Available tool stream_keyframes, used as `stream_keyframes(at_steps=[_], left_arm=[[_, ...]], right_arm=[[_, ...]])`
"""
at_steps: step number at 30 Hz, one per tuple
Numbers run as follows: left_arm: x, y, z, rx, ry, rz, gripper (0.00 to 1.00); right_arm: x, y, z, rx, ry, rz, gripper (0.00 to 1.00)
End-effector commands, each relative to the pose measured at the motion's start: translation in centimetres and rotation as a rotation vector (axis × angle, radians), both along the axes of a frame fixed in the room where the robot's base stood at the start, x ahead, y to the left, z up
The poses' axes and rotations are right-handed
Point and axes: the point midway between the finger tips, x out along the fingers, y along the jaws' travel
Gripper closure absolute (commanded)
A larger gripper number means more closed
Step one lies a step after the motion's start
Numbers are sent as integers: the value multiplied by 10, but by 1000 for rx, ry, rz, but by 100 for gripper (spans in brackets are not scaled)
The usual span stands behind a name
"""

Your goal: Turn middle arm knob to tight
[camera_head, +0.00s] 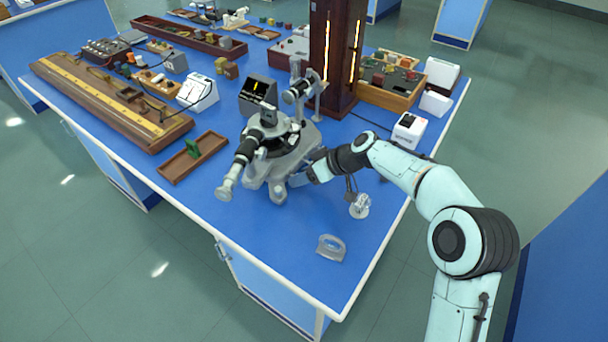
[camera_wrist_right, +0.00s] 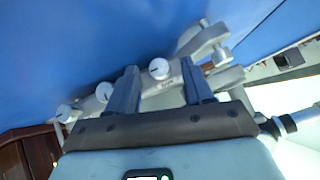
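The grey spectrometer (camera_head: 282,160) with black telescope tubes stands on the blue bench. In the wrist view, several round white knobs with dark marks line its arm: one knob (camera_wrist_right: 159,68) shows between my fingers, a second (camera_wrist_right: 103,91) just left of them, and another (camera_wrist_right: 64,112) farther left. I cannot tell for sure which is the middle arm knob. My right gripper (camera_head: 300,181) is at the spectrometer's right side, low near its base. In the wrist view my right gripper (camera_wrist_right: 158,67) is open, fingers apart, with no visible contact on a knob. My left gripper is out of view.
A glass piece on a stand (camera_head: 360,206) and a clear prism-like block (camera_head: 331,247) stand near the bench's front right. A dark wooden pillar lamp housing (camera_head: 336,55) rises behind. A small wooden tray (camera_head: 193,157) lies left. The front bench surface is mostly clear.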

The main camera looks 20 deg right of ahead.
Motion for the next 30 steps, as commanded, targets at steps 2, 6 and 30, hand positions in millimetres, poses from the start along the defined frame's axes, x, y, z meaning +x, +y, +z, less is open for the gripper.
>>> stream_keyframes(at_steps=[2, 6, 30], left_arm=[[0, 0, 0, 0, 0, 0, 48], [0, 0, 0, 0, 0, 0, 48], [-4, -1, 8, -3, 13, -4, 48]], right_arm=[[0, 0, 0, -1, -1, 1, 50], [0, 0, 0, -1, -1, 0, 50], [-64, -67, 87, -2, -2, -2, 50]])
